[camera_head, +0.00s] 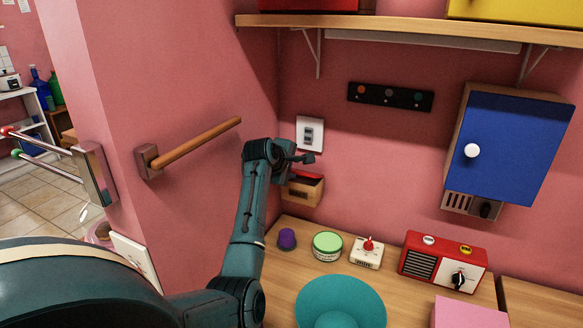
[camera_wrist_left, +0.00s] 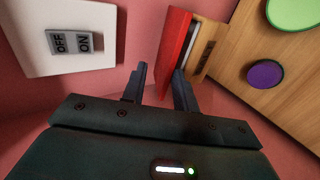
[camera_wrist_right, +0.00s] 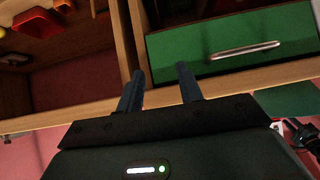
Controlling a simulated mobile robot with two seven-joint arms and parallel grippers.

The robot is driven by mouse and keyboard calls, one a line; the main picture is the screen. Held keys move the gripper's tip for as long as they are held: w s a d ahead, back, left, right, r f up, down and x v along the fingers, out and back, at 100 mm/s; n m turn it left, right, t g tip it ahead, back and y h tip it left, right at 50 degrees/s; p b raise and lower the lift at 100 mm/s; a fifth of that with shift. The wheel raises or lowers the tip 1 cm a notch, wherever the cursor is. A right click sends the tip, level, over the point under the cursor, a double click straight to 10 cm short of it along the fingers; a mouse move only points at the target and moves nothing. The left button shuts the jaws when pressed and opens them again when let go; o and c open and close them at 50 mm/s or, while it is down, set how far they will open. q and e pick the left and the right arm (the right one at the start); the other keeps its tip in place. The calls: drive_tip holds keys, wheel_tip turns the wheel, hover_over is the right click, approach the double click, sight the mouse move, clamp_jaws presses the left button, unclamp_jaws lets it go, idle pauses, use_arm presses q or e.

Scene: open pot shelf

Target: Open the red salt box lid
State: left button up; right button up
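The salt box is a small wooden box (camera_head: 304,192) on the pink wall with a red lid (camera_head: 307,176). In the left wrist view the red lid (camera_wrist_left: 175,45) and wooden front (camera_wrist_left: 206,52) are just beyond my fingers. A dark and pale strip shows between lid and wood; I cannot tell whether the lid is slightly raised. My left gripper (camera_head: 303,158) is just above the box and hides part of it. In its wrist view the fingers (camera_wrist_left: 161,82) are apart and hold nothing. My right gripper (camera_wrist_right: 158,84) is open and empty, away from the box.
A wall switch (camera_head: 310,134) is close behind my left gripper. A wooden rail (camera_head: 195,147) sticks out to the left. Below are a purple lidded item (camera_head: 287,239), a green-topped jar (camera_head: 327,245) and a red radio (camera_head: 442,262). A green drawer (camera_wrist_right: 230,40) faces my right gripper.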

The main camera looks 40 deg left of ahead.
use_arm(q)
drive_tip(key=b+v, duration=0.1)
drive_tip(key=v, duration=1.2)
use_arm(e)
drive_tip(key=shift+w+a+f, duration=0.1)
drive_tip(key=shift+f, duration=0.1)
use_arm(q)
drive_tip(key=shift+d, duration=0.15)
